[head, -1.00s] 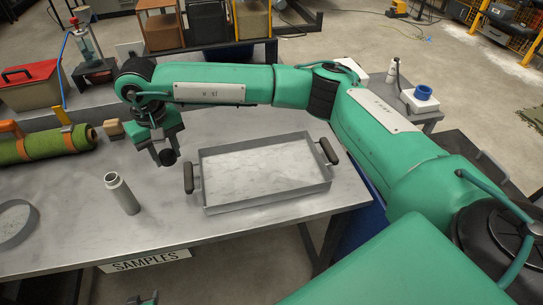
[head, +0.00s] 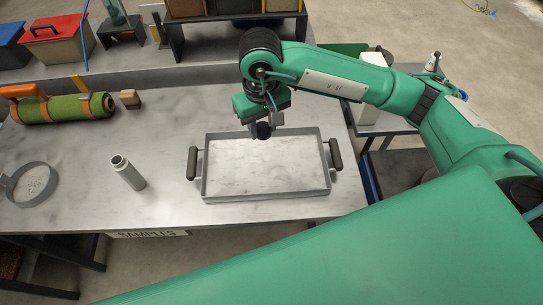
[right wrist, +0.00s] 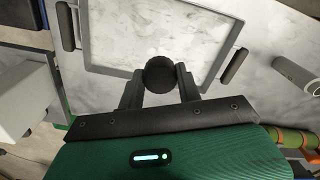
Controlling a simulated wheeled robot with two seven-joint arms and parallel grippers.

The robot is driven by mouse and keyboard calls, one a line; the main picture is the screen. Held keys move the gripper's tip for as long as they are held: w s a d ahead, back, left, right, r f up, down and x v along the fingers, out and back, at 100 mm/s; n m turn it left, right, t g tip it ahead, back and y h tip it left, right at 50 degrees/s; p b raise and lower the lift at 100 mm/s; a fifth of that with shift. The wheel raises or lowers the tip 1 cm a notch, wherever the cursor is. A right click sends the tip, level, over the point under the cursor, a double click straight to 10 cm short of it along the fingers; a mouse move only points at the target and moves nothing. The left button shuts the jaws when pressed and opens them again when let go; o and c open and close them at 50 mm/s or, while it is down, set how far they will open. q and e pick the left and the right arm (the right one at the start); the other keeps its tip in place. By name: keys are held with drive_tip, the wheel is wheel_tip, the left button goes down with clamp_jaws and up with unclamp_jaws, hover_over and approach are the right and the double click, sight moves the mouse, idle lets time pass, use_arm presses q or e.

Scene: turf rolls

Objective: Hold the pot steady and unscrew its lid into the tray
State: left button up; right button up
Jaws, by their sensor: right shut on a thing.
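The pot (head: 128,173) is a pale grey cylinder standing on the table left of the tray, its top open. It also shows in the right wrist view (right wrist: 296,74). My right gripper (head: 264,120) is shut on the round black lid (head: 263,131). The lid also shows between the fingers in the right wrist view (right wrist: 160,73). In the head view the lid appears over the back rim of the tray (head: 265,198), held apart from the pot. The tray is grey, shallow and empty, with dark side handles. My left gripper is not in view.
The table around the pot is clear. A red-lidded box (head: 55,40) stands behind.

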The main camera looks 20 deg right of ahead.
drive_tip(key=shift+d+f, duration=0.1)
drive_tip(key=shift+f, duration=0.15)
drive_tip(key=p, duration=0.5)
hover_over(266, 175)
wheel_tip(266, 175, down, 15)
drive_tip(key=shift+r, duration=0.2)
drive_tip(key=shift+f+p, duration=0.85)
drive_tip(key=shift+f, duration=1.55)
drive_tip(key=shift+f, duration=0.1)
drive_tip(key=shift+f+b, duration=0.1)
drive_tip(key=shift+b, duration=0.2)
drive_tip(key=o, duration=1.1)
